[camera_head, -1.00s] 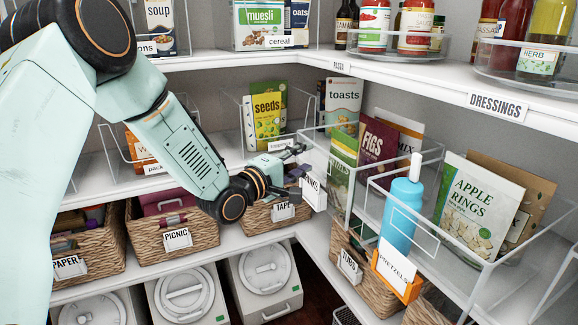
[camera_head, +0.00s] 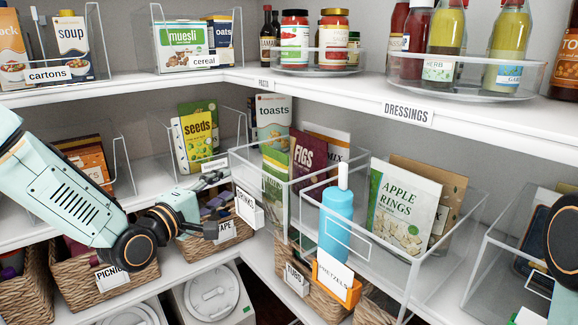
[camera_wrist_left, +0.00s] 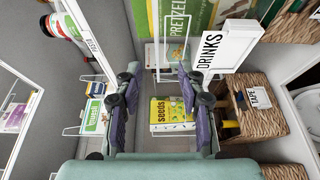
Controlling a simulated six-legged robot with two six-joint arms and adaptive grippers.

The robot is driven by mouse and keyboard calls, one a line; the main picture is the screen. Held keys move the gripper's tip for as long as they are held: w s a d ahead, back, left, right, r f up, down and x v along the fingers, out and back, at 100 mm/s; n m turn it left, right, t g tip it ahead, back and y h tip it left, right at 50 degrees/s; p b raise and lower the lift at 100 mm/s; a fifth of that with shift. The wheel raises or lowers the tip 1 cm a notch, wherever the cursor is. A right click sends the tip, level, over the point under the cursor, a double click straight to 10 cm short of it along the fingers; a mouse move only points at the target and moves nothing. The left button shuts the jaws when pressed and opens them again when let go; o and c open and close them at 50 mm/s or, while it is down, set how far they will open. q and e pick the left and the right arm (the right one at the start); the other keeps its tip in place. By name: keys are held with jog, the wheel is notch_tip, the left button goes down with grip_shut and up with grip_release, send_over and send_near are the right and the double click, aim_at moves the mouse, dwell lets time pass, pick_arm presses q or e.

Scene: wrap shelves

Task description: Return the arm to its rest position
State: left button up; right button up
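My left arm comes in from the left in the head view, and its gripper (camera_head: 215,198) is beside the DRINKS label (camera_head: 250,208), in front of the TAPE basket (camera_head: 226,231). In the left wrist view the two fingers of this gripper (camera_wrist_left: 156,84) stand wide apart with nothing between them. The yellow seeds box (camera_wrist_left: 172,115) shows beyond the gap. A dark round joint with an orange ring (camera_head: 563,235) at the right edge appears to be part of my right arm; the right gripper is not seen.
A clear bin (camera_head: 408,255) beside the gripper holds a blue bottle (camera_head: 336,225) and an apple rings bag (camera_head: 404,210). The DRESSINGS shelf edge (camera_head: 408,112) runs above. The PICNIC basket (camera_head: 105,283) sits below my left forearm.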

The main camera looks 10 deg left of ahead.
pick_arm(q)
jog(key=s+d+f+m+g+y, duration=0.15)
jog(key=s+f+m+g, duration=0.35)
jog(key=f, duration=0.5)
jog(key=s+d+f+m+g+y, duration=0.1)
jog(key=s+d+f+m+g, duration=0.15)
jog(key=s+f+m, duration=0.6)
jog(key=s+f+g, duration=0.3)
jog(key=s+f, duration=0.2)
jog(key=s, duration=0.4)
jog(key=s+d+f+g+y, duration=0.1)
jog(key=s+f+g, duration=0.2)
jog(key=s+f, duration=0.3)
jog(key=s+f+g+y, duration=0.1)
jog(key=s+f+g, duration=0.3)
jog(key=s, duration=0.8)
jog(key=shift+s+d+f+m, duration=0.3)
jog(key=shift+d+f+m, duration=0.15)
jog(key=shift+f, duration=0.5)
